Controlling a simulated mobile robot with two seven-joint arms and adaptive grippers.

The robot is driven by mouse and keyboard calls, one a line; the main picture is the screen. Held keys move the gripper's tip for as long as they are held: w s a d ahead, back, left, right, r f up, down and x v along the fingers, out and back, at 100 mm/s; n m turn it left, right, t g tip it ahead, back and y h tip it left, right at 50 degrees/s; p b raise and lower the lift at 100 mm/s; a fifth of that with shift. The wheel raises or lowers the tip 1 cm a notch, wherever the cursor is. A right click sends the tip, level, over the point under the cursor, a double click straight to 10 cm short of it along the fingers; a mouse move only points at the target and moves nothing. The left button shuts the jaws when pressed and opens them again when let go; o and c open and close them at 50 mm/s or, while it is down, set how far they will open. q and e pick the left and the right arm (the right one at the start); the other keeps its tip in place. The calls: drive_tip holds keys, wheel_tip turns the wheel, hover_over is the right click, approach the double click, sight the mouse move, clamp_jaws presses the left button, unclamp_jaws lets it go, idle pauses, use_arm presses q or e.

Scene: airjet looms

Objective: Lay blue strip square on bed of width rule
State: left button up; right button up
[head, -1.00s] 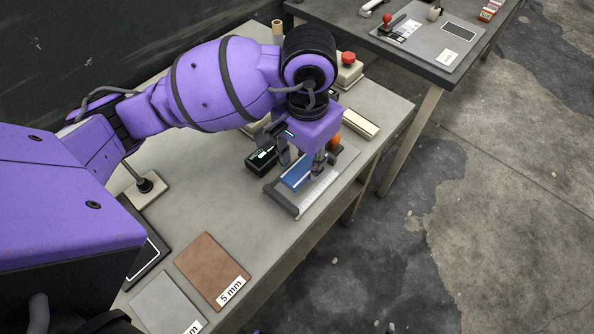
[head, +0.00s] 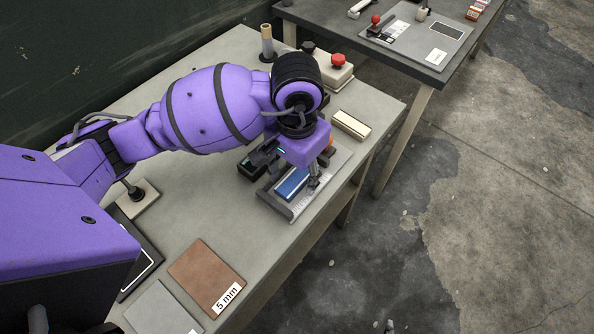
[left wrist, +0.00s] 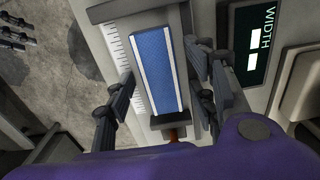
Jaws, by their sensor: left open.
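The blue strip (head: 292,183), with pale long edges, lies on the grey bed of the width rule (head: 291,213). In the left wrist view the strip (left wrist: 158,68) runs nearly along the white scale (left wrist: 119,55) of the rule; I cannot tell whether it is exactly square. My left gripper (head: 290,167) is open over the strip. In the left wrist view its fingers (left wrist: 160,85) stand apart on either side of the strip, with gaps visible. The strip's near end is close to an orange part, partly hidden by the gripper. My right gripper is not in view.
A dark display box marked WIDTH (left wrist: 262,45) stands beside the rule. A brown 5 mm sheet (head: 207,277) and a grey sheet (head: 160,312) lie nearer on the table. A cream block (head: 351,125) and a red-button box (head: 336,72) stand beyond. The table edge is close to the rule.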

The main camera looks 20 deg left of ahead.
sight(297, 177)
use_arm(q)
drive_tip(key=shift+r, duration=0.1)
wheel_tip(297, 177, up, 12)
drive_tip(key=shift+r, duration=0.2)
idle(0.4)
